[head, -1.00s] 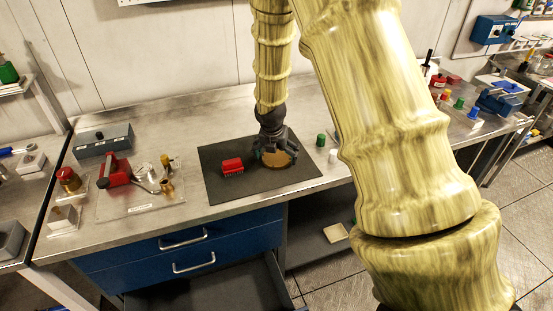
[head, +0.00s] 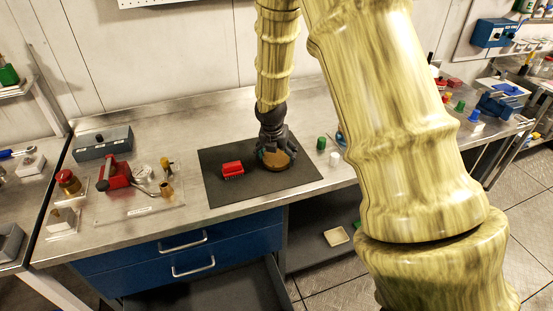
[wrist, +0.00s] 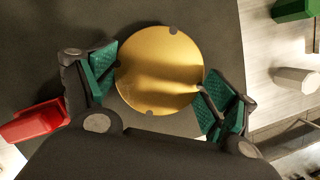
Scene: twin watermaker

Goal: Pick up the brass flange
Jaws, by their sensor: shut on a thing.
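The brass flange (wrist: 158,66) is a round gold disc with small notches at its rim. It is on or just above the dark mat (head: 222,190) on the steel bench; I cannot tell whether it touches the mat. My gripper (wrist: 160,82) has its green-padded fingers on opposite sides of the disc and is shut on it. In the head view my gripper (head: 273,152) points down over the flange (head: 277,159) and hides part of it.
A green cylinder (head: 321,143) and a white cylinder (head: 335,159) stand right of the mat. A clear plate (head: 130,208) with red and brass fittings lies at left. The mat's front is clear.

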